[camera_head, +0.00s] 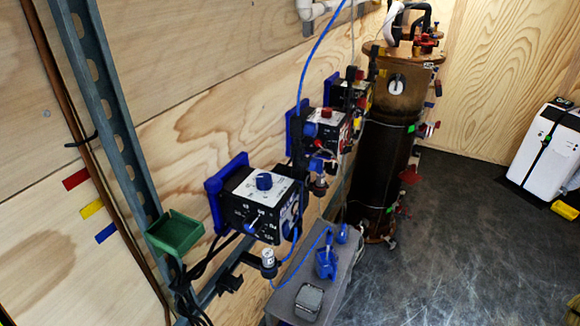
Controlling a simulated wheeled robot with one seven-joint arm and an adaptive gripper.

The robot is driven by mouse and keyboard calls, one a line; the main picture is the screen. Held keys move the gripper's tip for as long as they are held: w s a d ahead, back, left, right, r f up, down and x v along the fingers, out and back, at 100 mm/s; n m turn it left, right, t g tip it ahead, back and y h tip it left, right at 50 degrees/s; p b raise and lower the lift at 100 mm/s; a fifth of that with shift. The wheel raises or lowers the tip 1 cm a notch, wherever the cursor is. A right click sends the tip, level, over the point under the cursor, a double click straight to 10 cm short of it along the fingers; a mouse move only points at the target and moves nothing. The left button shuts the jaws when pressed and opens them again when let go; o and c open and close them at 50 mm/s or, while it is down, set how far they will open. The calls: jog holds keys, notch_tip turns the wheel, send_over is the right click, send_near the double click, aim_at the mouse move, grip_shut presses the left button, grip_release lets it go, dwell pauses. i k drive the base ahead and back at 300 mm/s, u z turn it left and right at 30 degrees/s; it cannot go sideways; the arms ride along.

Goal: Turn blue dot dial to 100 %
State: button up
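The nearest control box (236,210) is black with a white top and sits on a blue mount (213,205) on the plywood wall. A blue knob (264,181) stands on its white top, inside a ring of small marks. A black dial with a pale pointer (252,224) is on its front face, with white numbers around it. Another round dial (291,215) shows on its right face. I cannot make out which dial carries the blue dot, or its exact setting. My gripper is not in view.
A second box with a red knob (326,113) is farther along the wall. A tall brown filter column (383,150) stands behind. A green tray (174,233) and metal strut (112,130) are at the left. A grey bench (341,282) stands below; dark floor (470,230) at right is clear.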

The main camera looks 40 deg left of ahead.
aim_at(251, 225)
jog(key=u, duration=1.25)
